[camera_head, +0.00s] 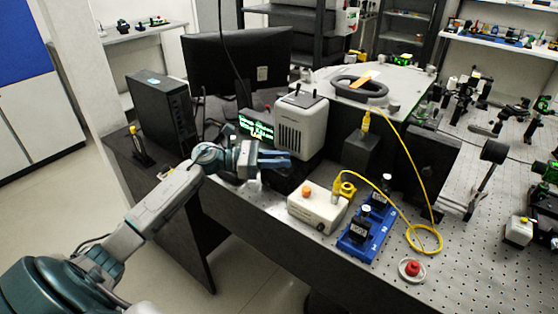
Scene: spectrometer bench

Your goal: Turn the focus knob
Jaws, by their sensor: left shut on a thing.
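A pale grey instrument (301,122) with a slotted vent and two dark posts on top stands at the bench's near left edge, on a dark base (291,179). My left gripper (283,160) reaches in from the left, with its blue fingers at the left side of the instrument's lower part. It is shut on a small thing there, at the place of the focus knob. The fingers hide the knob, so its shape and angle cannot be seen. My right gripper is not in view.
A lit green display (256,126) stands just behind the gripper. To the right are a white box with an orange knob (319,208), a blue rack (368,229), a looped yellow fibre (425,239) and a red button (412,268). A black computer tower (160,113) stands left.

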